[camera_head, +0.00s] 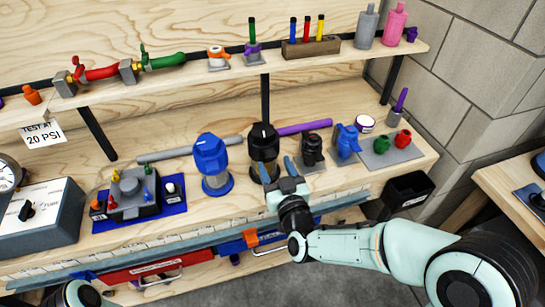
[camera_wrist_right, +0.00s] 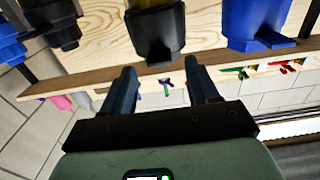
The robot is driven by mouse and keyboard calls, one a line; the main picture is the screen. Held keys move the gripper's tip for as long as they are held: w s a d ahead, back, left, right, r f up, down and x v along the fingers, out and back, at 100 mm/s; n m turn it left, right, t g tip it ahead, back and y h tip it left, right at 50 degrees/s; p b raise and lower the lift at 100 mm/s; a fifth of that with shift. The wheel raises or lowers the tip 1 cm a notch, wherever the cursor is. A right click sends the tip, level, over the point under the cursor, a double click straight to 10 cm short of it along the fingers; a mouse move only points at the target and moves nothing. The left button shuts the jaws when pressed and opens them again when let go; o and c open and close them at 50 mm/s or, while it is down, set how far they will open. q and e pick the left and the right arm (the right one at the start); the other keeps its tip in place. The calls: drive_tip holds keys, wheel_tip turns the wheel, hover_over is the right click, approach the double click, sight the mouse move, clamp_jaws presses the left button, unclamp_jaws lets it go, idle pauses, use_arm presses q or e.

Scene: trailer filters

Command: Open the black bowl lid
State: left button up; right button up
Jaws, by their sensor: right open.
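The black bowl filter (camera_head: 264,145) stands upright on the wooden workbench, with a dark ridged cap on top. In the right wrist view the black bowl (camera_wrist_right: 155,32) appears upside down, with a yellowish front, beyond the fingertips. My right gripper (camera_head: 274,166) is in front of the black bowl; its two blue fingers are apart with nothing between them. The fingers also show spread in the right wrist view (camera_wrist_right: 160,68). The fingers partly cover the bowl's lower part in the head view. Part of my left arm shows at the lower left; its jaws are not clear.
A blue bowl filter (camera_head: 212,163) stands left of the black one. A black valve (camera_head: 313,150) and a blue fitting (camera_head: 346,143) stand close to its right. A purple pipe (camera_head: 303,127) lies behind. A shelf (camera_head: 200,83) with fittings runs above. A black bin (camera_head: 408,190) sits at the right.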

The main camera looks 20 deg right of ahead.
sight(272, 157)
drive_tip(key=shift+w, duration=1.65)
clamp_jaws()
drive_tip(key=shift+r, duration=0.1)
